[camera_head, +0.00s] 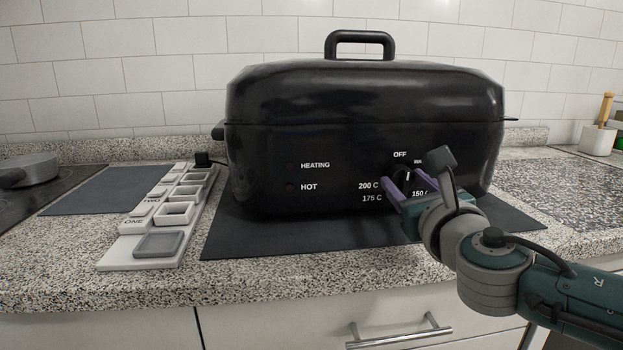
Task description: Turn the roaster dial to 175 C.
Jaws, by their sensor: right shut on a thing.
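The black roaster (320,145) stands on a dark mat with its lid on. Its front carries the labels OFF, 200 C, 175 C and a partly covered 150 C around the black dial (408,175). The dial is mostly hidden by my right gripper. My right gripper (407,184), with purple fingers, reaches in from the right and is shut on the dial. Which mark the dial points to cannot be told. The HEATING and HOT lamps at the left of the front look dark. My left gripper is not in view.
A white tray with square compartments (107,258) lies left of the roaster. A grey pan (35,168) sits on the hob at far left. A brush in a white holder (598,138) stands at the back right. The speckled counter's front strip is clear.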

